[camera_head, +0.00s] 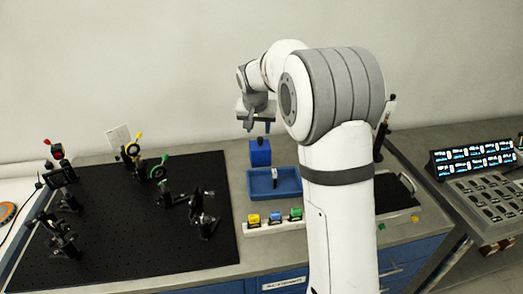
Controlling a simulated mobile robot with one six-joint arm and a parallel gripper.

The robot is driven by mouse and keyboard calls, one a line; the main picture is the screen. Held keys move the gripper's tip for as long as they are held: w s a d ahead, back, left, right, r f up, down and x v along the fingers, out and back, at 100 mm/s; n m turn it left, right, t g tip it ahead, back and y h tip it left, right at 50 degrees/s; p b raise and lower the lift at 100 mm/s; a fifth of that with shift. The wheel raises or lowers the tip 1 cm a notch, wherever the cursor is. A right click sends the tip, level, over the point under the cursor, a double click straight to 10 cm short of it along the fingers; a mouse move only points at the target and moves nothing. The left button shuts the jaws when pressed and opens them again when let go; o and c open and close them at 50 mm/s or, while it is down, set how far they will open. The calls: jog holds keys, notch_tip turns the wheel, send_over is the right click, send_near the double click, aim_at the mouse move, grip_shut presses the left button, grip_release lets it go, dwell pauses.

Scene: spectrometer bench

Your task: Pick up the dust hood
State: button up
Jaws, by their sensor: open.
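A blue box-shaped piece (260,153), which looks like the dust hood, stands upright on the grey bench behind a blue tray. A small upright stub shows at its top. My gripper (257,126) is open, with its fingers pointing down. It appears just above the blue hood in the picture, with a small gap between them. I see nothing between the fingers. The exact depth between gripper and hood cannot be told from this one view.
A blue tray (260,190) with a small upright item sits in front of the hood. A white strip (254,231) holds yellow, green and blue blocks. A black breadboard (120,250) with several optical mounts lies left. A control panel (484,190) is at right.

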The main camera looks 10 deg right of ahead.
aim_at(260, 139)
jog(key=p+x, duration=0.1)
jog(key=x, duration=0.5)
jog(key=shift+s+d+f+p, duration=0.1)
jog(key=shift+s+p, duration=0.05)
jog(key=shift+p, duration=0.2)
jog(key=shift+c, duration=0.4)
grip_shut()
